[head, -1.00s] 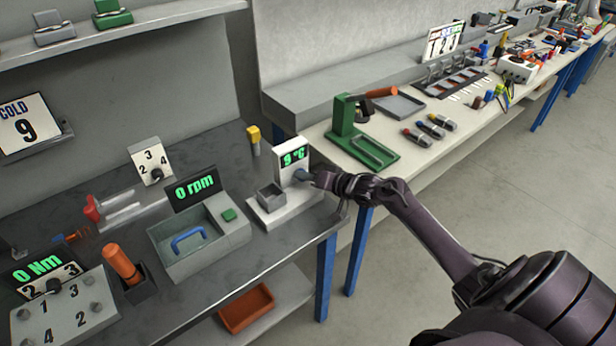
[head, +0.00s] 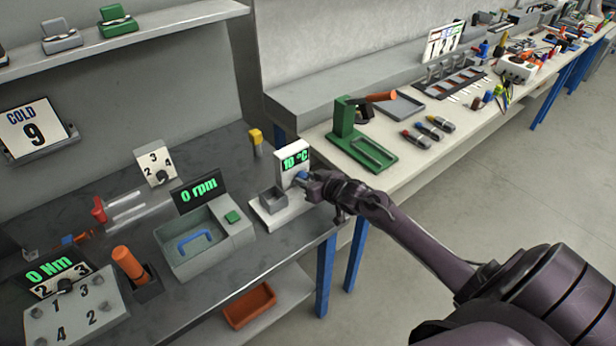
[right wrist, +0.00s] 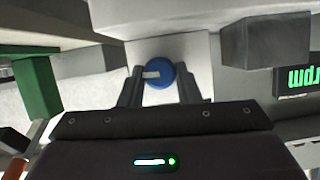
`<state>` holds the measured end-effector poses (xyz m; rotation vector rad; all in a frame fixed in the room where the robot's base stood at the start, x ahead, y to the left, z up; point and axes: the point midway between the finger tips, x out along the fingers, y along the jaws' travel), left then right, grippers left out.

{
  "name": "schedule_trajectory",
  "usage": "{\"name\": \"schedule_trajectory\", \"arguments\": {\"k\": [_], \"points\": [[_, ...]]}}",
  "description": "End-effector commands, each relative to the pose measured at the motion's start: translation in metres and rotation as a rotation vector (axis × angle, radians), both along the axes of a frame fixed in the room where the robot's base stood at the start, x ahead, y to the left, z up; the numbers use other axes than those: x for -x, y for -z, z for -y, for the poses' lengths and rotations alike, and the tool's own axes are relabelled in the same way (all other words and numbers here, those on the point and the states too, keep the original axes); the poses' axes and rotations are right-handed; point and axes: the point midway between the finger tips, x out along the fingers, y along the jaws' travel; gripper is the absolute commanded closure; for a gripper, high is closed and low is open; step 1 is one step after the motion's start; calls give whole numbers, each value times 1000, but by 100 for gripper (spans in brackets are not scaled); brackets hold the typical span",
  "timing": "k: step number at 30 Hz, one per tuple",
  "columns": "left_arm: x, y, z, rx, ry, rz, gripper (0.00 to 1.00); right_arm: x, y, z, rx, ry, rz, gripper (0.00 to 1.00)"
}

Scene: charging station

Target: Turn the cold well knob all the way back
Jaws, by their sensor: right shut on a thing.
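The cold well (head: 287,212) is a white unit with a grey block in front and a green display (head: 296,159) reading 10 °C. Its blue knob (right wrist: 158,73) shows in the right wrist view with a pale pointer mark toward the picture's left. In the head view only a little of the knob (head: 302,176) shows beside my fingers. My right gripper (head: 309,182) is shut on the knob, one finger on each side of it in the right wrist view (right wrist: 160,80). A card (head: 34,124) at the left reads COLD 9. My left gripper is not in view.
A stirrer box (head: 203,243) reading 0 rpm stands left of the cold well. A yellow-topped post (head: 255,138) stands behind it. A green press (head: 352,140) is on the pale bench to the right. The floor at the right is clear.

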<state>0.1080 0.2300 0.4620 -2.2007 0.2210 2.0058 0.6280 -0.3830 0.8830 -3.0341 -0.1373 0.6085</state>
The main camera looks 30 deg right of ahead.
Motion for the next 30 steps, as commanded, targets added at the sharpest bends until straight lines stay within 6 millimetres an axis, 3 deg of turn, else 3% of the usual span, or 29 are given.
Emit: {"name": "schedule_trajectory", "arguments": {"k": [21, 30], "points": [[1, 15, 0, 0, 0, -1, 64, 1, 5, -7, 664, -2, 52, 93], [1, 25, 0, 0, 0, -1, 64, 1, 5, -7, 868, -1, 67, 93]]}}
